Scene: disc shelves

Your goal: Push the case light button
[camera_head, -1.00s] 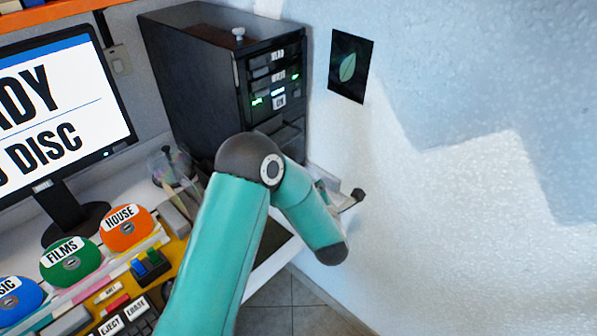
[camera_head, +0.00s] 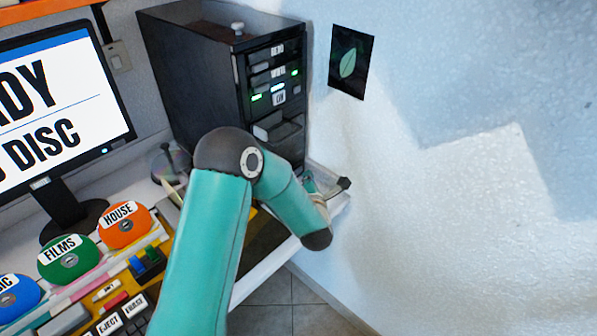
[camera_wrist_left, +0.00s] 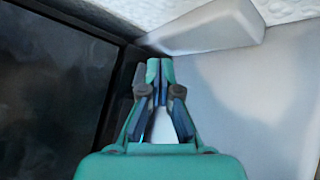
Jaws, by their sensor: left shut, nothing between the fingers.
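The black computer case (camera_head: 190,85) stands upright against the wall at the back. Its front has small white labels, lit green marks and an ON label (camera_head: 280,97). A pale knob (camera_head: 238,28) sits on its top; I cannot tell which control is the case light button. My left gripper (camera_wrist_left: 160,68) is shut and empty in the left wrist view, beside a dark panel on the left. In the head view my left arm hides most of the gripper; part of it shows low and right of the case front. My right gripper is not in view.
A monitor (camera_head: 62,105) stands at the left. Orange, green and blue discs, including the HOUSE disc (camera_head: 124,228), line the desk near labelled keys. A leaf picture (camera_head: 351,62) hangs on the right wall. Open floor (camera_head: 275,300) lies below the desk edge.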

